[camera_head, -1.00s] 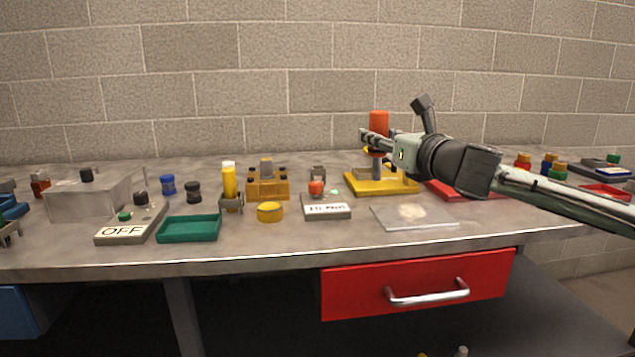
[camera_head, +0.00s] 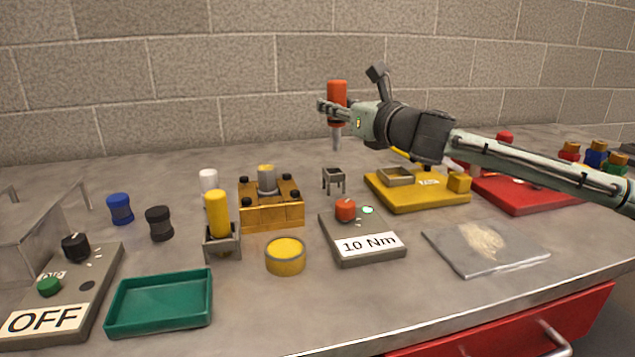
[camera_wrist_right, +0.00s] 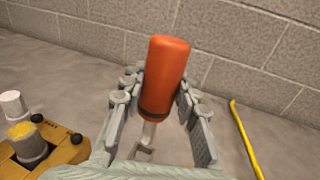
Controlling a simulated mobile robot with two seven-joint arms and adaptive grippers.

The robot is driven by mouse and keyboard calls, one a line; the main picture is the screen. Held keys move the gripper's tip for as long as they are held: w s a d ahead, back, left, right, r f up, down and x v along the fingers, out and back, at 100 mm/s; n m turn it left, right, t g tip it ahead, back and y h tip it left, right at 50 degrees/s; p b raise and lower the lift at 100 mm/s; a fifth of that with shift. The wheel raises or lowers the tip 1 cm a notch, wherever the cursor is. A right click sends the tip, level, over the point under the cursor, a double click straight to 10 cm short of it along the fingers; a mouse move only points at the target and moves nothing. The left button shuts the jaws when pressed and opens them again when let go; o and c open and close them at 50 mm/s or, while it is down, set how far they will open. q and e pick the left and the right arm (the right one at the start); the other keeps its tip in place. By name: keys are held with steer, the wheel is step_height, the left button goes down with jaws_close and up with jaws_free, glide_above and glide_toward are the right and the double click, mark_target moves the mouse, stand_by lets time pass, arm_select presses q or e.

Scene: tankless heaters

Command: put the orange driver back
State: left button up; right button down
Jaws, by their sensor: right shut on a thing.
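The orange driver (camera_head: 337,91) has a red-orange handle with a dark band and a pale shaft pointing down. My right gripper (camera_head: 332,106) is shut on its handle and holds it nearly upright in the air. A small grey four-legged holder (camera_head: 333,178) stands empty on the bench below the driver's tip. In the right wrist view the handle (camera_wrist_right: 164,78) sits between the fingers, and the holder (camera_wrist_right: 143,151) shows partly behind the shaft. A similar grey holder (camera_head: 221,243) at the front left carries a yellow driver (camera_head: 217,215). My left gripper is not in view.
A yellow-brown block (camera_head: 270,215) with a post stands left of the empty holder. A 10 Nm box (camera_head: 362,252) with a red knob is in front, and a yellow base (camera_head: 430,201) to the right. A green tray (camera_head: 160,302) lies front left. The brick wall is behind.

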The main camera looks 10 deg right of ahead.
mark_target(335, 150)
steer(key=shift+w+r, duration=0.2)
steer(key=shift+w, duration=0.1)
steer(key=shift+s, duration=0.2)
step_height(335, 150, down, 5)
steer(key=shift+f, duration=0.1)
steer(key=shift+w+f, duration=0.1)
steer(key=shift+f, duration=2.1)
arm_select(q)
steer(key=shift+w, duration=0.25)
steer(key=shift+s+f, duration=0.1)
arm_select(e)
steer(key=c, duration=1.5)
jaws_free()
steer(key=shift+f, duration=0.15)
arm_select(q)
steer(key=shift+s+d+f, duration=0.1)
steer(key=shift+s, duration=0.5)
arm_select(e)
steer(key=o, duration=0.4)
steer(key=shift+c, duration=0.2)
